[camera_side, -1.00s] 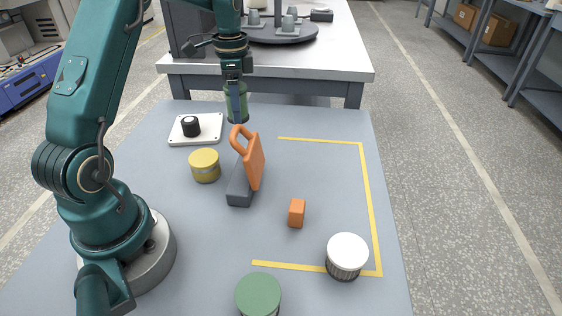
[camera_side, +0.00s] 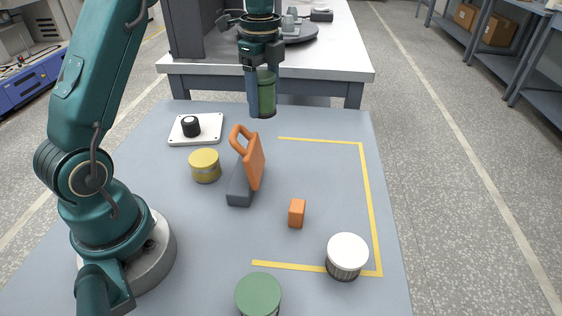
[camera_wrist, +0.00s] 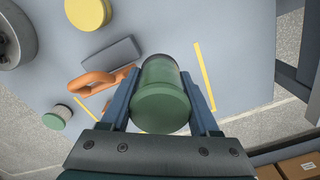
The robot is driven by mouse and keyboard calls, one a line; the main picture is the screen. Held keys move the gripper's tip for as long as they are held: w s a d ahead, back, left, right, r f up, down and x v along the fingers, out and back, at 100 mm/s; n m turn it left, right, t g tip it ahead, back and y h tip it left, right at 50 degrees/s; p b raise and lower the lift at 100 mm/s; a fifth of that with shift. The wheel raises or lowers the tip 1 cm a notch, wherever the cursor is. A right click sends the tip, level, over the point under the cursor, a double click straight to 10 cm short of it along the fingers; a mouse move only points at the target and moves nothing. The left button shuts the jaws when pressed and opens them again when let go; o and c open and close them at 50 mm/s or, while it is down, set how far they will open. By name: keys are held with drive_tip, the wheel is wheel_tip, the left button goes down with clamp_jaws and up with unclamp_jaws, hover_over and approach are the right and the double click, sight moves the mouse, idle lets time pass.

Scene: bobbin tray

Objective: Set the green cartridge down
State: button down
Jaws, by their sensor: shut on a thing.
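The green cartridge (camera_side: 266,97) is upright in my gripper (camera_side: 261,106), held in the air above the back of the grey table. In the wrist view the green cartridge (camera_wrist: 160,103) sits between the two fingers of my gripper (camera_wrist: 161,92), one on each side. The fingers are shut on it. Its base is clear of the table in the side view, behind the orange-handled tool. The spot straight below it is hard to judge.
A dark block with an orange handle (camera_side: 254,160) stands mid-table. Nearby are a yellow jar (camera_side: 205,165), a white plate with a black knob (camera_side: 208,130), a small orange block (camera_side: 297,213), a white-lidded jar (camera_side: 347,255) and a green-lidded jar (camera_side: 258,295). Yellow tape marks mostly clear room at right.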

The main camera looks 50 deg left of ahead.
drive_tip(key=w+d+m, duration=0.1)
drive_tip(key=d+m, duration=0.1)
drive_tip(key=d, duration=0.3)
hover_over(329, 185)
wheel_tip(329, 185, down, 7)
drive_tip(key=shift+f, duration=2.15)
drive_tip(key=shift+c, duration=0.6)
unclamp_jaws()
drive_tip(key=shift+f, duration=0.15)
